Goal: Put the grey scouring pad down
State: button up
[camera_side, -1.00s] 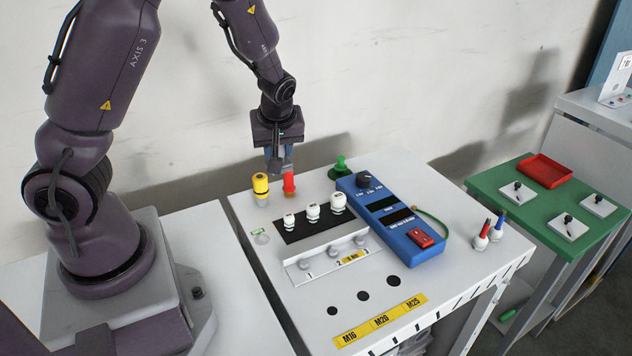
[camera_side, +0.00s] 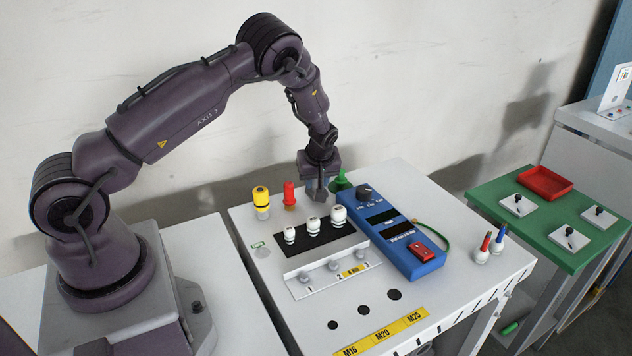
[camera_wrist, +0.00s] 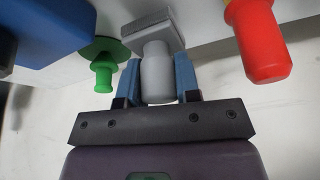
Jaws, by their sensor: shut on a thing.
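The grey scouring pad (camera_wrist: 152,32) is a flat grey block with a pale cylindrical handle. In the wrist view my gripper (camera_wrist: 158,85) is shut on that handle, with a blue finger on each side. In the side view my gripper (camera_side: 321,190) is low over the back of the white table (camera_side: 440,200), between a red-topped item (camera_side: 289,195) and a green item (camera_side: 342,182). The pad is hard to make out there. The block's underside is close to the white surface; I cannot tell whether it touches.
A yellow-topped item (camera_side: 261,201) stands at the left. White-capped pieces (camera_side: 313,226) stand on a black strip in front, and a blue box (camera_side: 400,240) lies to the right. The red item (camera_wrist: 262,45) and green item (camera_wrist: 103,70) flank the pad in the wrist view.

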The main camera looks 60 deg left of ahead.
jog(key=shift+f, duration=0.5)
jog(key=o, duration=0.9)
jog(key=shift+f, duration=0.15)
jog(key=s+d+r+m+t+h, duration=0.1)
jog(key=s+d+r+m, duration=0.15)
jog(key=d+r, duration=0.45)
jog(key=s+d+r+m+h, duration=0.1)
jog(key=s+d+r, duration=0.25)
jog(key=r, duration=0.75)
jog(key=s+d+r+m+t+h, duration=0.1)
jog(key=s+d+r+m, duration=0.2)
jog(key=r, duration=0.5)
jog(key=s+d+r+m+t, duration=0.1)
jog(key=s+d+r+m, duration=0.2)
jog(key=s, duration=0.5)
jog(key=s+d+r+m+t+h, duration=0.1)
jog(key=s+d+r+m, duration=0.3)
jog(key=s, duration=0.4)
jog(key=shift+d+m, duration=0.75)
jog(key=shift+d, duration=0.4)
